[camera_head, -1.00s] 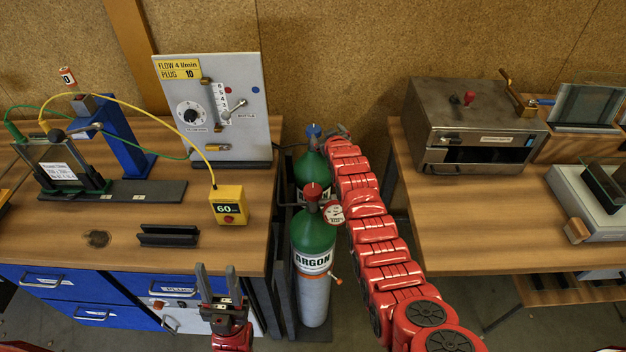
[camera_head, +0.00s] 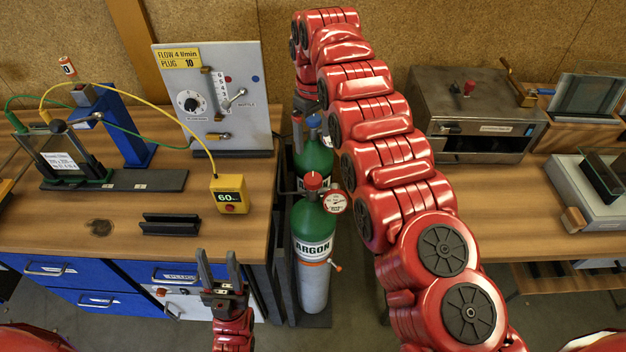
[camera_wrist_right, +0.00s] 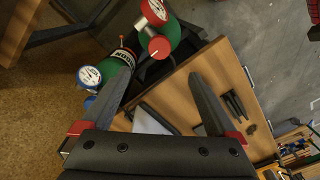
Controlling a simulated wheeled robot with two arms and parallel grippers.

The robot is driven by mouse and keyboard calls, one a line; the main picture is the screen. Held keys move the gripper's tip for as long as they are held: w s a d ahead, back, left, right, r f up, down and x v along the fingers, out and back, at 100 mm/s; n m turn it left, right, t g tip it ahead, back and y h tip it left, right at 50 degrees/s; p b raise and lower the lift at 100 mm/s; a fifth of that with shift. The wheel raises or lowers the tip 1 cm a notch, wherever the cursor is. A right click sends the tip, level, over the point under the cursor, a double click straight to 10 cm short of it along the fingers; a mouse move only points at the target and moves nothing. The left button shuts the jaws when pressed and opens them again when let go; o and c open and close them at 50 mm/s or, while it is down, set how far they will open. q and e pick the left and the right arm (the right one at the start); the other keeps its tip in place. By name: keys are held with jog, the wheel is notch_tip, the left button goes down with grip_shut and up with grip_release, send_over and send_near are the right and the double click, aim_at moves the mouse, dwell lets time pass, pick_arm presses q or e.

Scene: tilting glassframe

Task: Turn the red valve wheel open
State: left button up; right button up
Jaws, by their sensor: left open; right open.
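The red valve wheel (camera_head: 313,180) sits on top of the front green-and-grey argon bottle (camera_head: 314,245). In the right wrist view the red wheel (camera_wrist_right: 159,47) lies beyond the fingertips, between them and apart from both. My right gripper (camera_head: 309,118) points down by the rear bottle's top, behind the red wheel in the head view; its fingers are partly hard to make out there. In the wrist view my right gripper (camera_wrist_right: 160,75) is open and empty. My left gripper (camera_head: 217,258) is open and empty, in front of the left bench.
The rear green bottle (camera_head: 313,155) has a blue wheel. A red-rimmed gauge (camera_head: 335,201) is beside the red wheel. The left bench (camera_head: 60,215) and right bench (camera_head: 480,215) flank the bottles. A flow panel (camera_head: 250,120) stands at the left bench's back.

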jog(key=b, duration=0.6)
send_over(313, 178)
notch_tip(313, 178, down, 9)
jog(key=shift+d+r, duration=0.1)
notch_tip(313, 178, down, 4)
jog(key=shift+s+f+p, duration=0.1)
jog(key=shift+f+p, duration=0.15)
jog(key=shift+p, duration=0.4)
jog(key=shift+f, duration=0.55)
